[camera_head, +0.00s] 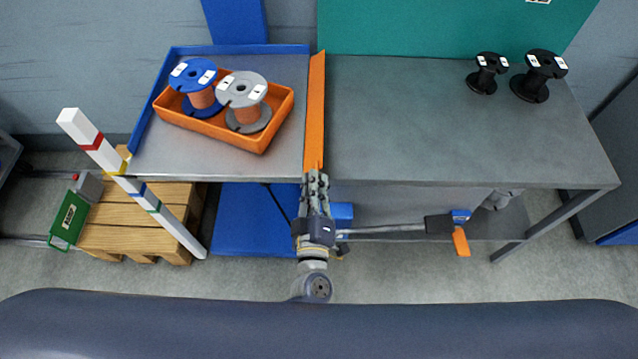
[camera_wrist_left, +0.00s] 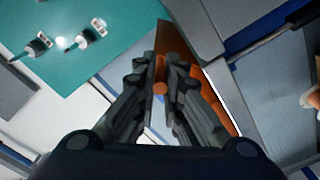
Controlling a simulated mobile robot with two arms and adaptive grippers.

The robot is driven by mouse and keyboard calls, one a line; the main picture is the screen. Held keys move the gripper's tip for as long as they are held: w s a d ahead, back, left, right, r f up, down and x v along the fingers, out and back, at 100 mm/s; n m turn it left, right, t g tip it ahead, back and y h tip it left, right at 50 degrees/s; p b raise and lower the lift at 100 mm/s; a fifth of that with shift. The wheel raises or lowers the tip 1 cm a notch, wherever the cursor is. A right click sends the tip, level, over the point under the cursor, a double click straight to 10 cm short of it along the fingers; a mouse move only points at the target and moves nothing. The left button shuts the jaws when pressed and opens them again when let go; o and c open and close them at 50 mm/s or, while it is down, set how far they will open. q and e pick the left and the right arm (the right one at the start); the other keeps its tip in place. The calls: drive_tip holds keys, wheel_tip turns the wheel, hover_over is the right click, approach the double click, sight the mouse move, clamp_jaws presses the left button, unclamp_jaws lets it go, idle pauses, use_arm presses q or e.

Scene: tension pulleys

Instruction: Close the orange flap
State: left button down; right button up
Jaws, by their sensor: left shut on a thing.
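The orange flap (camera_head: 315,115) is a long narrow strip along the right edge of the grey tray surface, standing between it and the grey table. My left gripper (camera_head: 315,178) is at the flap's near end, shut on it. In the left wrist view the fingers (camera_wrist_left: 160,88) close around the orange flap (camera_wrist_left: 172,45), which runs away between and behind them. My right gripper is not clearly visible in either view.
An orange bin (camera_head: 263,146) holding a blue spool (camera_head: 194,75) and a grey spool (camera_head: 242,90) sits left of the flap. Two black spools (camera_head: 535,78) stand at the table's back right. The table (camera_head: 420,125) is otherwise clear. A striped post (camera_head: 135,185) stands left.

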use_arm(q)
drive_tip(key=shift+a+r+n+b, duration=0.25)
drive_tip(key=shift+a+n, duration=0.45)
drive_tip(key=shift+n, duration=1)
drive_tip(key=shift+a+r+n+b, duration=0.1)
drive_tip(key=shift+a+n+b, duration=0.2)
drive_tip(key=shift+a+n, duration=0.95)
drive_tip(key=shift+a+r+n+b, duration=0.1)
drive_tip(key=shift+a+n+b, duration=0.15)
drive_tip(key=shift+n, duration=1.9)
drive_tip(key=c, duration=1.7)
unclamp_jaws()
drive_tip(key=shift+s, duration=0.1)
drive_tip(key=shift+o, duration=0.2)
drive_tip(key=s, duration=1.2)
drive_tip(key=shift+w, duration=0.1)
